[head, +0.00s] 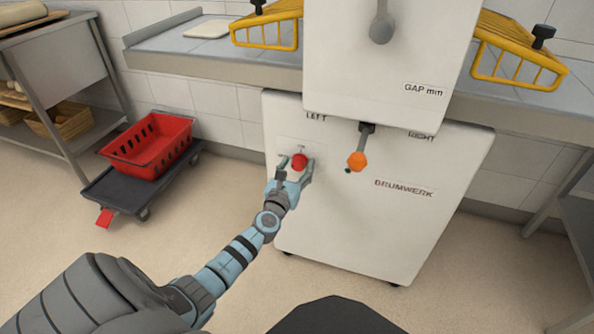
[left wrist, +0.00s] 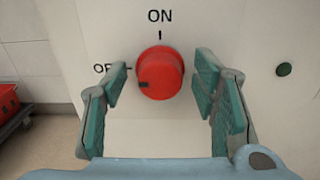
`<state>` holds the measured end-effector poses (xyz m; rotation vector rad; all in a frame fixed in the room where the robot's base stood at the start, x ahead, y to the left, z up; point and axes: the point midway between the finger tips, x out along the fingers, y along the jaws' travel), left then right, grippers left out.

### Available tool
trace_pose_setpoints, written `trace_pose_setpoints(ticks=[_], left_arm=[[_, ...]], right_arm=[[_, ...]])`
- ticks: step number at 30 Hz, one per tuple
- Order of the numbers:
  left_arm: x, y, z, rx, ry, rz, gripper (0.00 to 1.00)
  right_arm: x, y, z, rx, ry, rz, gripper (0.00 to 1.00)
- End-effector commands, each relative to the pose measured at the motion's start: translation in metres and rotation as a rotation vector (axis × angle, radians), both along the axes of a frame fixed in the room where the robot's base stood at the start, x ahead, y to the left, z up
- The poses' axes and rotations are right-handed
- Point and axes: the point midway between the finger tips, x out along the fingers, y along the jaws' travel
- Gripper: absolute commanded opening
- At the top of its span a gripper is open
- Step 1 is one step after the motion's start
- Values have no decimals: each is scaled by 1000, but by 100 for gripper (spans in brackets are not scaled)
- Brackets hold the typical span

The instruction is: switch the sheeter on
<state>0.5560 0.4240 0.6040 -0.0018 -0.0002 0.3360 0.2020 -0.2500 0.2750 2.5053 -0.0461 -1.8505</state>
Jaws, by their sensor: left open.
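The sheeter (head: 350,225) is a white machine with a lower cabinet lettered "BRUMWERK". A red round knob (head: 299,161) sits on its front below the word "LEFT". In the left wrist view the red knob (left wrist: 160,73) has a dark mark on its left side, toward the partly hidden "OFF" label; "ON" stands above it. My left gripper (head: 294,168) is open at the knob. In the left wrist view its fingers (left wrist: 160,95) stand on either side of the knob, with a gap visible on the right. My right gripper is not in view.
An orange-knobbed lever (head: 357,160) hangs from the sheeter's front, right of the red knob. Yellow guards (head: 268,30) flank the upper part. A red crate (head: 150,146) on a dark trolley (head: 128,198) stands on the floor at left.

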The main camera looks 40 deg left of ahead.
Motion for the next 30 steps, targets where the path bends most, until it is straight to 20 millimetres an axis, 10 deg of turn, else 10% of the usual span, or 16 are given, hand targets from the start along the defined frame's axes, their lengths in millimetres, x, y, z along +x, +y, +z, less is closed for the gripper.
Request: trace_pose_setpoints(ticks=[6, 15, 30], left_arm=[[0, 0, 0, 1, 0, 0, 54], [0, 0, 0, 1, 0, 0, 7], [0, -1, 1, 110, 39, -1, 6]], right_arm=[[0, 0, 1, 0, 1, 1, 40], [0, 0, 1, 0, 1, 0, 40], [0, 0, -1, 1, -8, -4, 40]])
